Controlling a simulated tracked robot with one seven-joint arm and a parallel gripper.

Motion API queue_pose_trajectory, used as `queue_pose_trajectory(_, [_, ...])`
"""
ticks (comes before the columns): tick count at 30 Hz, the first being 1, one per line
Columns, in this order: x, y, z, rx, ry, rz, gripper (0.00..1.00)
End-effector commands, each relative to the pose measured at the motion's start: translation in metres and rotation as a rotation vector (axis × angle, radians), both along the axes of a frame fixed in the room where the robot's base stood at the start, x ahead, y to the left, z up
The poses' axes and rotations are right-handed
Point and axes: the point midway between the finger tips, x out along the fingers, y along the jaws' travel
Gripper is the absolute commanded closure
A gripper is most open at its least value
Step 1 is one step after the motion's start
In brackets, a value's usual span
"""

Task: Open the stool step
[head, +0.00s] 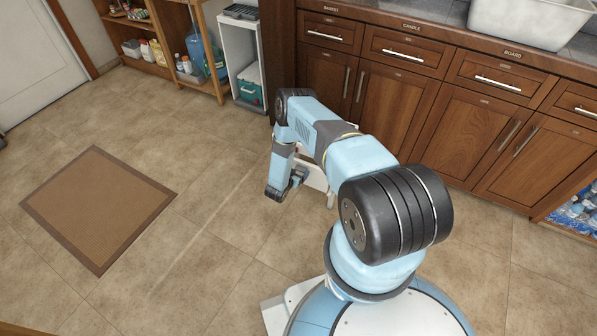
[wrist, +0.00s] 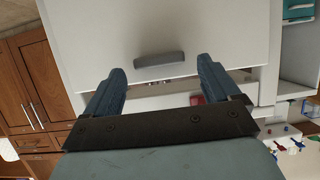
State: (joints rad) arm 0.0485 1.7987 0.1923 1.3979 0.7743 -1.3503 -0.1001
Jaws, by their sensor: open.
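The white stool (head: 315,177) stands on the floor, mostly hidden behind my arm in the head view. In the wrist view a white panel, apparently the stool step (wrist: 150,30), fills the upper middle, with a short grey handle (wrist: 160,60) near its lower edge. Below that edge is a narrow gap with small items inside, one red. My gripper (wrist: 161,78) is open and empty. Its two blue fingers sit either side of the handle in the picture; I cannot tell whether they touch the panel. My gripper also shows low in the head view (head: 286,189).
Wooden cabinets (head: 390,95) line the right side. A small white cabinet (head: 240,60) and a wooden shelf (head: 185,50) with bottles stand at the back. A brown mat (head: 98,207) lies at left. The floor between is clear. Water bottles (head: 578,210) sit low at right.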

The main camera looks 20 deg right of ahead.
Motion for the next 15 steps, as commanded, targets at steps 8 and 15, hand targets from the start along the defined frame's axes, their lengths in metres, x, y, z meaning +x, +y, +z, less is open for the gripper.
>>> queue_pose_trajectory(8, [0.0099, -0.0108, -0.0057, 0.001, -0.001, 0.000, 0.11])
queue_pose_trajectory(15, [0.0101, -0.0109, -0.0058, 0.000, 0.000, 0.000, 0.11])
